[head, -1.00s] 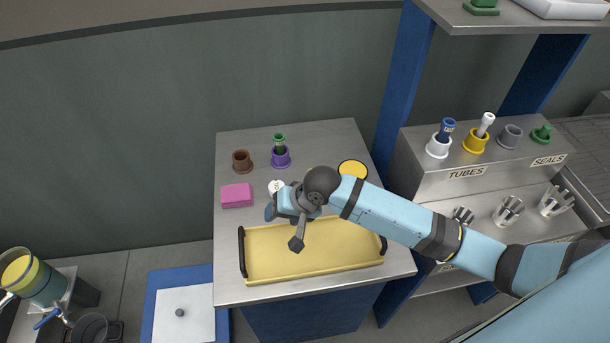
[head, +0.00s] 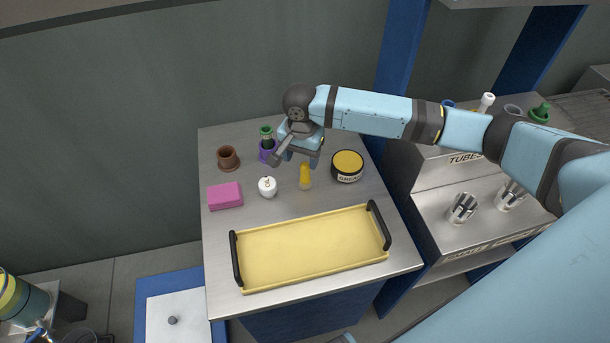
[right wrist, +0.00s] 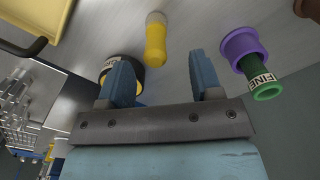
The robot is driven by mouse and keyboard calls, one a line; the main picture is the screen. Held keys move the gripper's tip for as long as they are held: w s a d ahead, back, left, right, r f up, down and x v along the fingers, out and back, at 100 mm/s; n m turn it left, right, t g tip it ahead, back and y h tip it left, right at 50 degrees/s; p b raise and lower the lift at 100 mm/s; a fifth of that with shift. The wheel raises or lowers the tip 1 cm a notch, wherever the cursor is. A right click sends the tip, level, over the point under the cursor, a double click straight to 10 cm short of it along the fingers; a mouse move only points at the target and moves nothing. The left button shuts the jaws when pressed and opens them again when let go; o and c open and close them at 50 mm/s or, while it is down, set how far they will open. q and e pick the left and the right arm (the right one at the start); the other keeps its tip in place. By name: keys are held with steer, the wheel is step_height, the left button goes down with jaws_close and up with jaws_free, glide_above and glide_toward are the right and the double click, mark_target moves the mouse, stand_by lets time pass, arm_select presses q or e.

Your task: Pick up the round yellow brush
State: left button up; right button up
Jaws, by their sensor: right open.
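The round yellow brush (head: 305,175) stands upright on the metal table, with a yellow handle and a pale lower end. It also shows in the right wrist view (right wrist: 155,42), just beyond the fingertips. My right gripper (head: 297,160) is open and empty, close to the brush and on its far side in the head view. In the right wrist view the two blue fingers (right wrist: 162,72) are apart, with the brush roughly in line with the gap. Whether they touch it cannot be told. My left gripper is not in view.
A grease tin (head: 347,167) stands right of the brush, and a white knob-like item (head: 267,187) left. A purple cup (head: 266,151) with a green-topped piece, a brown cup (head: 228,158) and a pink block (head: 225,196) are farther left. A yellow tray (head: 310,250) fills the front.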

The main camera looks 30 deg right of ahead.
mark_target(305, 172)
steer(key=f, duration=0.4)
steer(key=d+f, duration=0.1)
steer(key=f, duration=0.1)
steer(key=shift+f, duration=0.25)
steer(key=shift+s, duration=0.1)
steer(key=c, duration=1)
